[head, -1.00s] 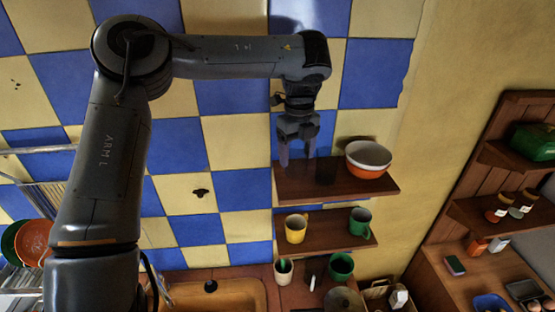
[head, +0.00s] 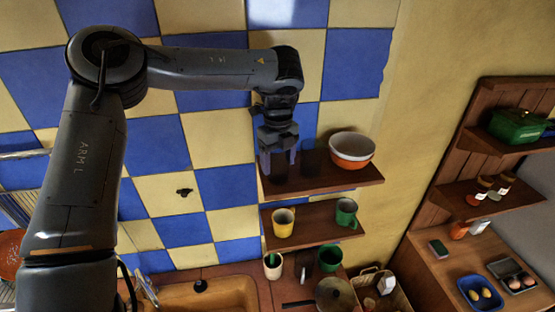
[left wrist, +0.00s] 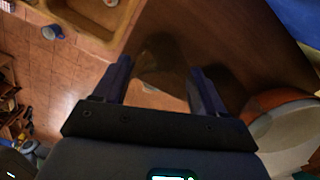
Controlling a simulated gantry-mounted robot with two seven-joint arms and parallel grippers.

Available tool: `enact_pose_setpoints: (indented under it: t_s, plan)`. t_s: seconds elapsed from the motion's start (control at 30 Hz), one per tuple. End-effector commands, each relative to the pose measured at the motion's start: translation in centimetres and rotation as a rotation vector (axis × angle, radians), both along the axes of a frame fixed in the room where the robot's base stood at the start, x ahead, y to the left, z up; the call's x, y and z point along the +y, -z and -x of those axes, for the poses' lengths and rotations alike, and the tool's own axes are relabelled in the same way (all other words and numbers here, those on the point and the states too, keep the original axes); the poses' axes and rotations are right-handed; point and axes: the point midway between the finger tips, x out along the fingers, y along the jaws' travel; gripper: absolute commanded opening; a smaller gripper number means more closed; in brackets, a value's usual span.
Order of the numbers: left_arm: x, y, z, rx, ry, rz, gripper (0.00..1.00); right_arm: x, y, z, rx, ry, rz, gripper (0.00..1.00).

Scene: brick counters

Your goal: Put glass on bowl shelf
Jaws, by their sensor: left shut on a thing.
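My left gripper (head: 279,164) is shut on a dark see-through glass (left wrist: 160,52) and holds it over the left end of the upper wooden shelf (head: 330,187). In the left wrist view the glass shows between the two fingers (left wrist: 158,84). I cannot tell whether its base touches the shelf. A white and orange bowl (head: 352,150) stands on the same shelf to the right and also shows in the left wrist view (left wrist: 284,122). My right gripper is not in view.
A lower shelf (head: 312,225) holds a yellow mug (head: 283,222) and a green mug (head: 346,212). Below are another green mug (head: 330,259), a pan (head: 333,294) and a sink (head: 215,294). The tiled wall (head: 225,190) is close behind the shelves.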

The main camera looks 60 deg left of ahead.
Motion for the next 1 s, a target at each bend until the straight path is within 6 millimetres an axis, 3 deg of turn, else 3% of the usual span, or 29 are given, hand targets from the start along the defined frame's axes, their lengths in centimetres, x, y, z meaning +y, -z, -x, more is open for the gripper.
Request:
enact_pose_setpoints:
  t_s: [0.03,0.07,0.23,0.67,1.0]
  plan:
    - [0.0,0.3,0.0,0.000,0.000,0.000,0.35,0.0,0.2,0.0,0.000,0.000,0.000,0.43]
    - [0.0,0.3,0.0,0.001,0.000,0.000,0.73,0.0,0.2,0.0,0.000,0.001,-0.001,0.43]
    - [0.0,0.2,0.0,0.001,0.000,0.000,0.97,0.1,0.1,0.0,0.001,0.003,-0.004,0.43]
    - [0.0,-0.6,0.0,-0.001,-0.001,-0.003,0.97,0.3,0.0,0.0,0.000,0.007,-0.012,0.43]
    - [0.0,-6.2,-0.1,-0.003,-0.002,-0.005,0.97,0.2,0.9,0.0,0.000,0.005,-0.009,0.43]
